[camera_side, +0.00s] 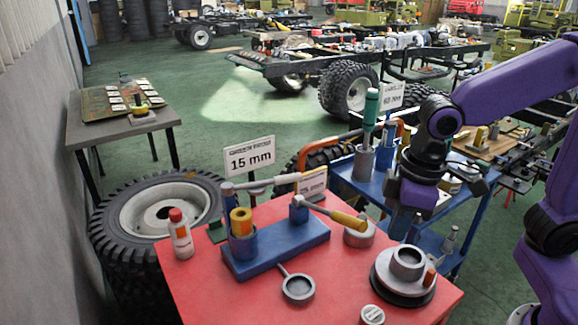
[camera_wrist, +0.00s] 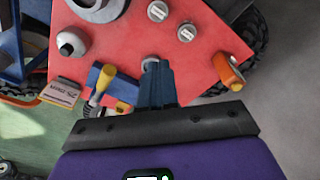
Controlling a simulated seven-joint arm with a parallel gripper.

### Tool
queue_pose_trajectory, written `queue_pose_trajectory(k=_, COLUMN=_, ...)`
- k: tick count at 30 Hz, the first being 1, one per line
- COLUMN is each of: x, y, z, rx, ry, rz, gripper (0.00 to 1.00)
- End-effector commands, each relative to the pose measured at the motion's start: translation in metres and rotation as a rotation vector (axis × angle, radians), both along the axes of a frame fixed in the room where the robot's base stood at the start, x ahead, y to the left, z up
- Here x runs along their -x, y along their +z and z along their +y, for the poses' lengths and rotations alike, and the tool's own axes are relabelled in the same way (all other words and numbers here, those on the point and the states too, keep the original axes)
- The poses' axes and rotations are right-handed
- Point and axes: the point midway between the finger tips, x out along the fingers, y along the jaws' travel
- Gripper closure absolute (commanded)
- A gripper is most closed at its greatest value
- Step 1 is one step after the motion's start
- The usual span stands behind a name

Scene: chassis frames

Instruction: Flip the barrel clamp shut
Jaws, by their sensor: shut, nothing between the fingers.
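The barrel clamp has a blue base (camera_side: 278,248) on the red table. A yellow hollow barrel (camera_side: 241,222) stands upright in its blue cup at the left end. A grey bar (camera_side: 258,184) extends right from the post beside the barrel. From the blue right-hand post (camera_side: 299,212), a lever with a yellow handle (camera_side: 347,219) slopes down to the right. The yellow handle also shows in the wrist view (camera_wrist: 104,78). My gripper (camera_side: 399,226) is shut and empty, right of the handle and apart from it in the side view. Its fingers (camera_wrist: 157,78) partly hide the clamp in the wrist view.
A white bottle with a red cap (camera_side: 181,238) stands at the table's left. A small grey pan (camera_side: 298,288), round lid (camera_side: 372,314) and stacked grey flange (camera_side: 404,274) lie in front and right. A 15 mm sign (camera_side: 250,157) stands behind the clamp.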

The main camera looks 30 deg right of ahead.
Motion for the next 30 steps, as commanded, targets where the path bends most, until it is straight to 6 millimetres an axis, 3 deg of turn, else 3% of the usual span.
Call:
queue_pose_trajectory(k=1, x=-0.018, y=0.003, z=0.008, rx=-0.004, ry=-0.042, rz=-0.008, gripper=1.0)
queue_pose_trajectory(k=7, x=-0.084, y=0.015, z=0.029, rx=-0.022, ry=-0.204, rz=-0.043, gripper=1.0)
queue_pose_trajectory(k=15, x=-0.175, y=0.026, z=0.04, rx=-0.044, ry=-0.427, rz=-0.093, gripper=1.0)
queue_pose_trajectory(k=22, x=-0.249, y=0.03, z=0.034, rx=-0.06, ry=-0.617, rz=-0.139, gripper=1.0)
queue_pose_trajectory(k=30, x=-0.327, y=0.029, z=0.008, rx=-0.078, ry=-0.842, rz=-0.196, gripper=1.0)
